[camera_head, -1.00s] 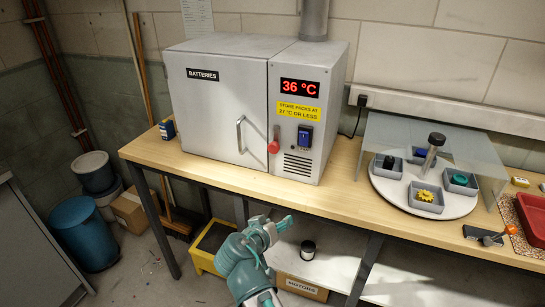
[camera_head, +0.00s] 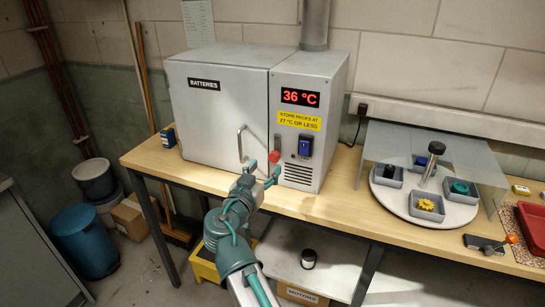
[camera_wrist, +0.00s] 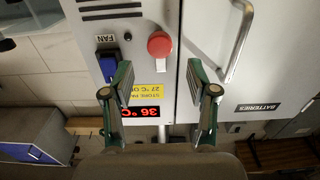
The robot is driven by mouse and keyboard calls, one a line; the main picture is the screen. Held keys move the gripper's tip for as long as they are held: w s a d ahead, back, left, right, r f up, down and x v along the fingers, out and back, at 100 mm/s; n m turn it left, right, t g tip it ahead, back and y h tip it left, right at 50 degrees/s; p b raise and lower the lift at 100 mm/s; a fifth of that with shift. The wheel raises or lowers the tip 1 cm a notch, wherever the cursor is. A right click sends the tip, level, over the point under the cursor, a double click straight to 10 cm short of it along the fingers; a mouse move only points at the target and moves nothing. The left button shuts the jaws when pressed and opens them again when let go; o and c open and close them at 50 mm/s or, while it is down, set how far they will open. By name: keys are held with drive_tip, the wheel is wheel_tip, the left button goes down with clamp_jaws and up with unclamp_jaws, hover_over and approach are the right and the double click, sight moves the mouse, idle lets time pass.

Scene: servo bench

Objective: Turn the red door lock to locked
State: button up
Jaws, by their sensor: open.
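The red door lock (camera_head: 274,157) is a red-knobbed lever on the front of the grey BATTERIES cabinet (camera_head: 222,125), beside the door's right edge. Its knob hangs down, below its stem. The cabinet door looks closed. My gripper (camera_head: 263,171) is open in front of the cabinet, close to the red knob. In the wrist view, which is upside down, the red knob (camera_wrist: 160,45) shows between and beyond the two fingertips (camera_wrist: 160,73). The fingers appear apart from it; the exact gap in depth is unclear.
The vertical door handle (camera_head: 241,143) stands out just left of the lock. A blue FAN switch (camera_head: 305,145) is to the right, under a 36 °C display (camera_head: 300,97). A turntable (camera_head: 435,212) with bins and a glass shield stands farther right on the bench.

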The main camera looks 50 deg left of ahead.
sight(273, 157)
drive_tip(key=p+x, duration=0.1)
drive_tip(key=x, duration=0.5)
clamp_jaws()
idle(0.3)
